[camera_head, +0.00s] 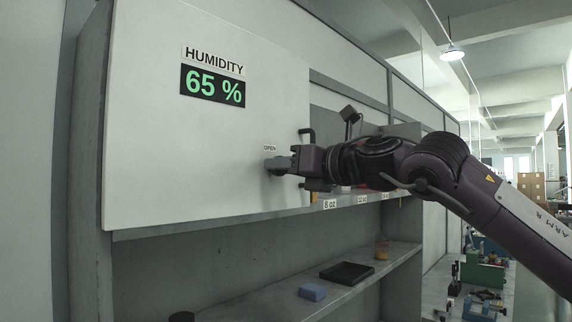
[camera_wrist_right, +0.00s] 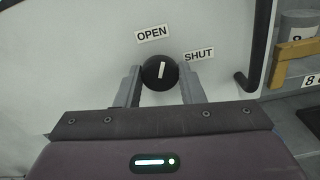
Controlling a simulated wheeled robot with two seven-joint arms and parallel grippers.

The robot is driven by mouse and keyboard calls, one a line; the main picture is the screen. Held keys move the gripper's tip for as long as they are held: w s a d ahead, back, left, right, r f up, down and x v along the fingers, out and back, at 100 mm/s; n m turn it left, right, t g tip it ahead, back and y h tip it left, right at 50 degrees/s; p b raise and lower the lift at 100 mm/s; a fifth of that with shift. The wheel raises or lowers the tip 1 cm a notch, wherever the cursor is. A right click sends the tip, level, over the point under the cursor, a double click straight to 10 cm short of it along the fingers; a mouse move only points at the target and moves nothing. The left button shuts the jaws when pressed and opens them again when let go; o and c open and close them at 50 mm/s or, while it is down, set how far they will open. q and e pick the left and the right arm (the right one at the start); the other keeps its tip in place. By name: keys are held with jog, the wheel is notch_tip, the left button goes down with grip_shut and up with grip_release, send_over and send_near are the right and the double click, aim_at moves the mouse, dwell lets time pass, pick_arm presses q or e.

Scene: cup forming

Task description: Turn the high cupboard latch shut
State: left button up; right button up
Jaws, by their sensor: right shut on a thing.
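The latch is a round black knob (camera_wrist_right: 160,72) with a white line, on the white cupboard door (camera_head: 200,150). In the right wrist view the line points nearly straight up, leaning slightly right. It lies between the OPEN label (camera_wrist_right: 152,33) and the SHUT label (camera_wrist_right: 199,55), closer to OPEN. My right gripper (camera_head: 279,165) is shut on the knob, one finger on each side; these fingers also show in the wrist view (camera_wrist_right: 160,88). In the head view the gripper hides the knob. My left gripper is not in view.
A black door handle (camera_wrist_right: 246,82) stands right of the latch. Open shelves (camera_head: 335,275) below hold a blue block (camera_head: 312,292) and a black tray (camera_head: 346,272). A humidity panel (camera_head: 212,87) reads 65 %. The aisle at the far right holds boxes.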

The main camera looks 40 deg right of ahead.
jog(key=m+p, duration=0.3)
jog(key=m, duration=1)
jog(key=shift+r+p, duration=0.1)
jog(key=shift+p, duration=0.2)
dwell(0.4)
jog(key=o, duration=1)
